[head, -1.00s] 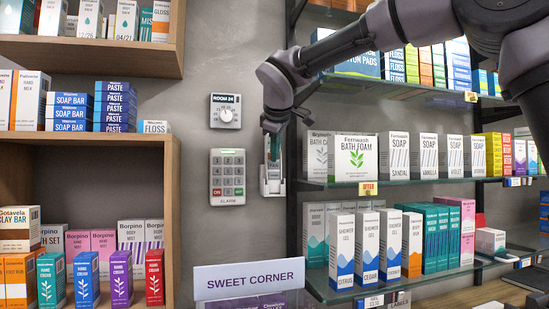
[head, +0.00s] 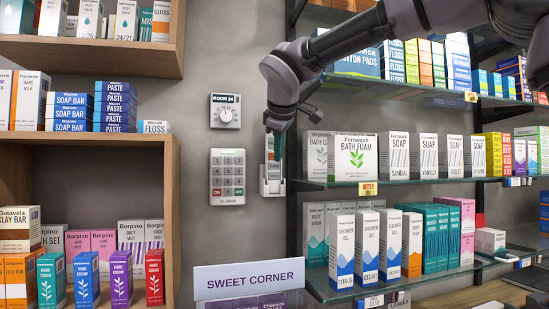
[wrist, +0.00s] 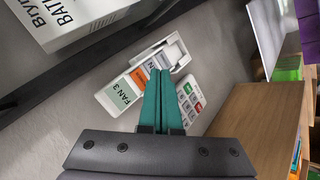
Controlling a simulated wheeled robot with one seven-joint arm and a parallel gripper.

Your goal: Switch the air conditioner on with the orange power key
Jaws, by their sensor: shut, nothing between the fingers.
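A white handset (wrist: 122,95) sits in a white wall holder (wrist: 178,53) in the wrist view. Its pale green panel reads "FAN 3". The orange key (wrist: 137,77) lies beside that panel, with a dark-lettered grey part (wrist: 153,68) beyond it, partly covered by my fingers. In the head view the handset (head: 274,170) stands upright in its holder (head: 271,187) between keypad and shelves. My gripper (wrist: 160,72) is shut and empty, its teal tips just right of the orange key. I cannot tell whether they touch the handset. No air conditioner unit is in view.
An alarm keypad (head: 227,177) with red and green keys and a round room dial (head: 226,112) are on the wall to the left. Glass shelves (head: 400,183) with boxes stand close on the right. A wooden shelf unit (head: 171,220) is at left.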

